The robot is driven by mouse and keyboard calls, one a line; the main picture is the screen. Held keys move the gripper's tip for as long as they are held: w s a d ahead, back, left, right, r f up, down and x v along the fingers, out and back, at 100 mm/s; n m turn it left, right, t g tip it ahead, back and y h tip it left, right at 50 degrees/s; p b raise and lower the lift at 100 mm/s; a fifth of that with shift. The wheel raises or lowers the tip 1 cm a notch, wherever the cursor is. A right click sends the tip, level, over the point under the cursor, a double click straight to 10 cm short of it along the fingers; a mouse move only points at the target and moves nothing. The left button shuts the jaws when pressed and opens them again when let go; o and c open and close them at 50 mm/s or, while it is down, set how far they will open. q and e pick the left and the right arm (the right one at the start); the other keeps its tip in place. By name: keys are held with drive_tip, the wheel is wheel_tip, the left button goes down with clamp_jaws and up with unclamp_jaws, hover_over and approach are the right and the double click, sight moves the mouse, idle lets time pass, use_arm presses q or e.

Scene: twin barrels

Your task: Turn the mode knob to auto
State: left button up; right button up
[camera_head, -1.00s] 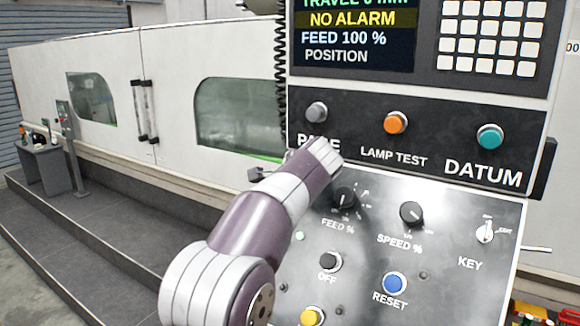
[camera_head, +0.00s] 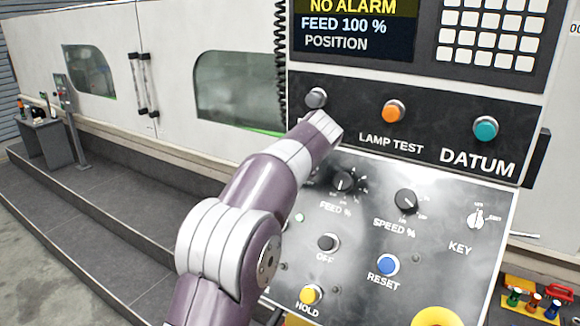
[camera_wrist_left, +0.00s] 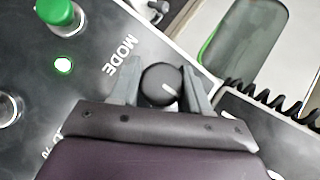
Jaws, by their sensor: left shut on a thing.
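The mode knob (camera_wrist_left: 154,84) is a round black knob with a white pointer line, beside the word MODE (camera_wrist_left: 122,56) in the left wrist view. The line points toward the lower right of that picture. My left gripper (camera_wrist_left: 161,70) is shut on the knob, one finger on each side. In the head view my left arm covers the knob and the gripper. The knob's position marks, auto among them, cannot be made out. My right gripper is not in view.
A green button (camera_wrist_left: 60,12) and a lit green lamp (camera_wrist_left: 64,65) are near the knob. The control panel (camera_head: 355,275) also carries the feed knob (camera_head: 344,181), speed knob (camera_head: 405,200), reset button (camera_head: 388,264) and hold button (camera_head: 311,294). A coiled black cable (camera_wrist_left: 270,105) hangs close by.

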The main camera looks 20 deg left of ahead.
use_arm(q)
drive_tip(key=o, duration=1)
drive_tip(key=shift+r, duration=0.15)
drive_tip(key=shift+s+a, duration=0.1)
drive_tip(key=shift+s, duration=0.1)
drive_tip(key=shift+s+r, duration=0.1)
drive_tip(key=shift+r, duration=0.15)
drive_tip(key=p+v, duration=0.8)
drive_tip(key=v, duration=0.4)
drive_tip(key=shift+s+d+p, duration=0.15)
drive_tip(key=shift+d+p, duration=0.15)
drive_tip(key=shift+f, duration=0.1)
